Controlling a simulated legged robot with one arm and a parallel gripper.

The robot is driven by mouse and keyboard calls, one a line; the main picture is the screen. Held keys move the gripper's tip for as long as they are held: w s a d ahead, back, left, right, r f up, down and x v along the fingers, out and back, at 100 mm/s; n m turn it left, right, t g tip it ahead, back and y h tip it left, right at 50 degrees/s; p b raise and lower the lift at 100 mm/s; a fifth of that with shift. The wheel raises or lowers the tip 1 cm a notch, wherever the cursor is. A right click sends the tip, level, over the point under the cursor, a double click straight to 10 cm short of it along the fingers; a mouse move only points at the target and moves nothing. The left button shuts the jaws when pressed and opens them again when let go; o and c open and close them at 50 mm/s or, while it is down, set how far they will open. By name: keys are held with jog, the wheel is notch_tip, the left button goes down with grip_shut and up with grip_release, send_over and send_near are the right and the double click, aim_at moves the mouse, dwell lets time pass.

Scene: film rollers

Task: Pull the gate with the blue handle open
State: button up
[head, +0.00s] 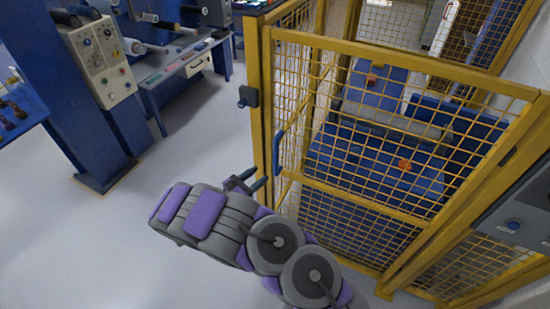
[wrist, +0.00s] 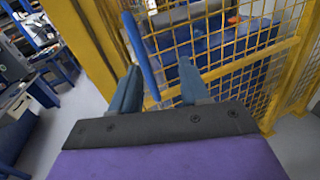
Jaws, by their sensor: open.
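The gate (head: 266,60) is yellow framed wire mesh. Its blue handle (head: 278,152) is a slim upright bar near the left edge of the mesh. My gripper (head: 252,184) is open and empty, just below and left of the handle in the head view. In the wrist view, the handle (wrist: 141,50) slants down from the top, and its lower end shows between the two spread fingers of my gripper (wrist: 157,82). I see no clear contact between the fingers and the handle. Whether the gate is ajar is hard to tell.
A dark box (head: 248,96) sits on the yellow post above the handle. Behind the mesh is blue machinery (head: 375,155) with rollers. A blue machine with a control panel (head: 100,62) stands at left. A grey control box (head: 515,215) is at right. The pale floor at left is clear.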

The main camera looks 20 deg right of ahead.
aim_at(275, 157)
jog(key=a+f+n+t+y, duration=0.1)
jog(key=a+f+n+t, duration=0.1)
jog(key=a+f, duration=0.2)
jog(key=b+x, duration=0.1)
jog(key=x, duration=0.5)
jog(key=b+x, duration=0.1)
jog(key=x, duration=0.5)
jog(key=b+x, duration=0.1)
jog(key=x, duration=0.4)
jog(key=shift+w+d+f, duration=0.2)
jog(key=shift+w+f, duration=0.15)
jog(key=shift+w, duration=0.05)
jog(key=shift+c, duration=0.2)
grip_shut()
